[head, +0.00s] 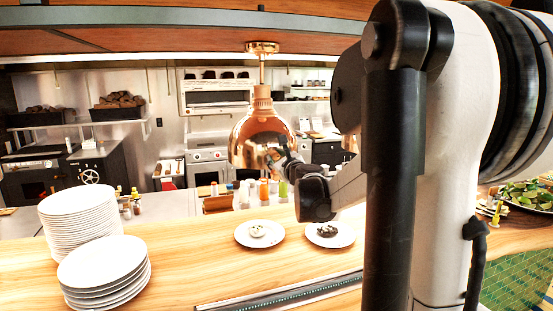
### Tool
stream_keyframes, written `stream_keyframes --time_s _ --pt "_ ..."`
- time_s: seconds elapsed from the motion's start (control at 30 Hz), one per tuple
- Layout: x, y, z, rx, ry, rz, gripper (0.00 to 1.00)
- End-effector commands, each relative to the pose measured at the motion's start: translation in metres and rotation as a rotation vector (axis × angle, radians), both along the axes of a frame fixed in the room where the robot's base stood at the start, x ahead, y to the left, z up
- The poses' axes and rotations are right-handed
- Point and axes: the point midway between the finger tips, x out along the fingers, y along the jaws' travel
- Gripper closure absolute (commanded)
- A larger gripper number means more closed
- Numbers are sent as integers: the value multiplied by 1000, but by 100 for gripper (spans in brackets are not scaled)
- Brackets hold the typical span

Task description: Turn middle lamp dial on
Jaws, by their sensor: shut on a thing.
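A copper heat lamp (258,136) hangs from the shelf above the wooden counter, in the middle of the head view. My gripper (283,167) is small and dark, at the lower right edge of the visible lamp's shade. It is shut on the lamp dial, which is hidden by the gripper. Whether the dial is turned cannot be seen.
Two small plates of food (260,234) (330,234) sit on the counter (190,260) below. Stacks of white plates (80,219) (104,272) stand at left. Several bottles (264,190) stand behind the counter. A leafy green dish (528,194) is at far right.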

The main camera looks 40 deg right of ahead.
Motion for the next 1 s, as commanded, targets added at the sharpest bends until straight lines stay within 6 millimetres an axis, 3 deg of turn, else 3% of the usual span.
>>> stream_keyframes --time_s 1.0 --pt "0 1 -2 -814 348 1 100"
